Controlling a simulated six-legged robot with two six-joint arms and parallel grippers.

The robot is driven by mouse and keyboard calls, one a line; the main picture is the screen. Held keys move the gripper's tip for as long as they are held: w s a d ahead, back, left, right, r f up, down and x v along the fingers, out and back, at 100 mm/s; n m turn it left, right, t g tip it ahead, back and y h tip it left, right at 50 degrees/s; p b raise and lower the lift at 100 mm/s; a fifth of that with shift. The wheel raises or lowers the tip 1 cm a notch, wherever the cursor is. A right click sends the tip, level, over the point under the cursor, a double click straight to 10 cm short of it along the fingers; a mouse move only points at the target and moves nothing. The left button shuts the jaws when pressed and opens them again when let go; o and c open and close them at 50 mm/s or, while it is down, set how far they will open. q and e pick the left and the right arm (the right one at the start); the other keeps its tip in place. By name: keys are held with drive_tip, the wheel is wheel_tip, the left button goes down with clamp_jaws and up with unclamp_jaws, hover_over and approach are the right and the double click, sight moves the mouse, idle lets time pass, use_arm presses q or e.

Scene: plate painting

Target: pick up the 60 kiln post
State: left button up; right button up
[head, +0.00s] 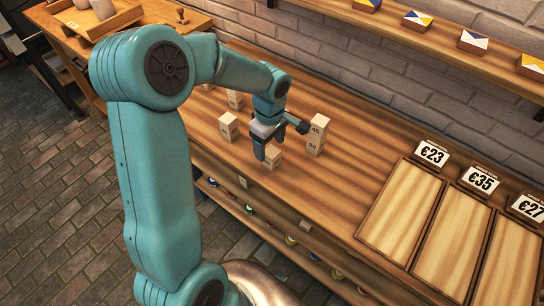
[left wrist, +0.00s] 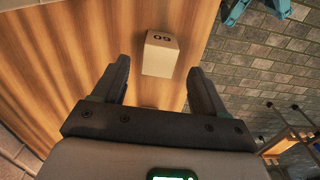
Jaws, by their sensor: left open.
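The 60 kiln post (left wrist: 161,54) is a pale block with its number upside down in the left wrist view. It stands on the wooden worktop, ahead of and between the fingertips. In the head view a small pale post (head: 273,159) sits right by my left gripper (head: 279,138), partly covered by it; it looks like the same post. My left gripper, also in the left wrist view (left wrist: 162,80), is open with nothing between its fingers. My right gripper is not in view.
A taller pale post or stack (head: 317,135) marked 45 and 90 stands just right of the gripper. Two more posts (head: 229,126) stand to the left. Price cards and wooden panels (head: 402,212) lie at the right. The worktop's front edge (head: 228,168) is close.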

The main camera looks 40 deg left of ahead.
sight(271, 151)
use_arm(q)
drive_tip(key=f, duration=0.6)
drive_tip(key=shift+w+d+p, duration=0.1)
drive_tip(key=shift+d+p, duration=0.1)
drive_tip(key=shift+p, duration=0.2)
drive_tip(key=c, duration=1.2)
